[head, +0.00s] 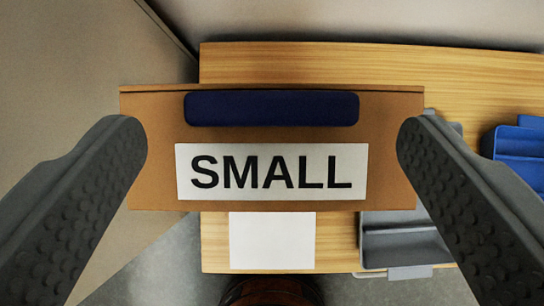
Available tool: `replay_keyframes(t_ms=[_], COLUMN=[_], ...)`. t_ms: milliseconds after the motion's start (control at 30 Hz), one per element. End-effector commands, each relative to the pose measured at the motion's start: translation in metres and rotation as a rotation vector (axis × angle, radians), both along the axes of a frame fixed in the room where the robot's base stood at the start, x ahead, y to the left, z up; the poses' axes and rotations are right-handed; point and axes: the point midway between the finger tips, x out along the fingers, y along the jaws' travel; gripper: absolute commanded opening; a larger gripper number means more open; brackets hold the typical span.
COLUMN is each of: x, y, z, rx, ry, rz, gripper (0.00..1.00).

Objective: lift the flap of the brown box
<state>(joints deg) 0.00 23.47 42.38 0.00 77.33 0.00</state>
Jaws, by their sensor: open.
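The brown box (155,180) shows in the middle of the head view, face toward the camera. Its front carries a white label reading "SMALL" (272,171) and, above it, a dark blue bar (272,108). A thin dark line runs along the box's upper edge, where the flap (272,88) seems to meet the face; it looks closed. My gripper (272,142) is open, with one dark grey finger at the left and one at the right of the box. The fingertips overlap the box's side edges in the picture. I cannot tell whether they touch it.
A wooden table (480,75) lies behind the box. A white sheet (272,240) shows just below it. A grey tray (400,250) is at lower right, and a blue container (520,150) is at the right edge. A pale wall borders the left.

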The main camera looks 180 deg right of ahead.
Motion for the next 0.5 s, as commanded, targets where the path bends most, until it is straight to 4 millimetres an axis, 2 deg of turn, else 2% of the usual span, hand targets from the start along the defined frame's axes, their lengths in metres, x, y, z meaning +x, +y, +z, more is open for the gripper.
replay_keyframes(t_ms=[500], x=[-0.062], y=[0.000], z=[0.084], rx=[0.000], ry=[-0.003], rz=[0.000], gripper=[0.85])
